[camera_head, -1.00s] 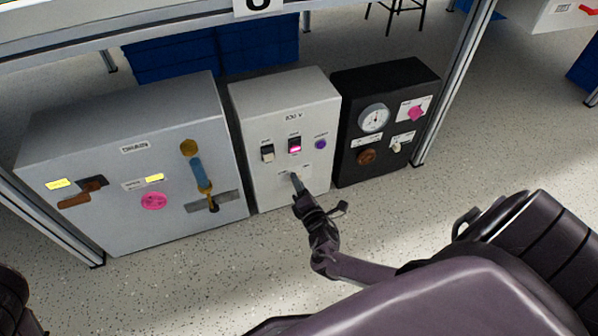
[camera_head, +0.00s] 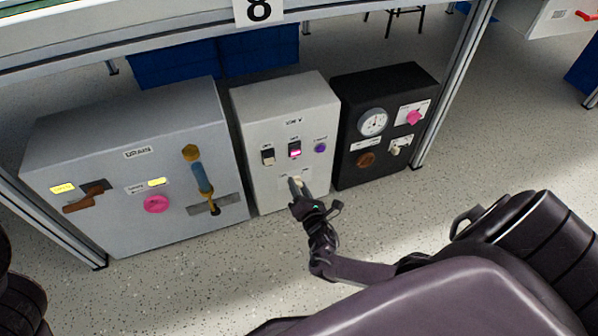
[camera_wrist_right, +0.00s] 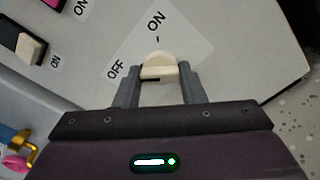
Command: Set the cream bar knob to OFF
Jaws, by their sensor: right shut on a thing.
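The cream bar knob (camera_wrist_right: 159,66) is low on the front of the middle light-grey box (camera_head: 286,108). In the right wrist view a white plate around it reads ON above and OFF to the left. The knob's rounded end faces the small tick under ON. My right gripper (camera_wrist_right: 158,80) has a finger on each side of the knob and is shut on it. In the head view my right gripper (camera_head: 298,184) reaches the lower panel and partly hides the knob. Only part of my left arm shows at the lower left edge; its gripper is out of view.
Above the knob are two rocker switches (camera_head: 268,156) and a purple button (camera_head: 320,148). A large grey box (camera_head: 120,220) stands left, with a lever and pink knob (camera_head: 156,204). A black box (camera_head: 350,100) with a gauge stands right. Speckled floor in front is open.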

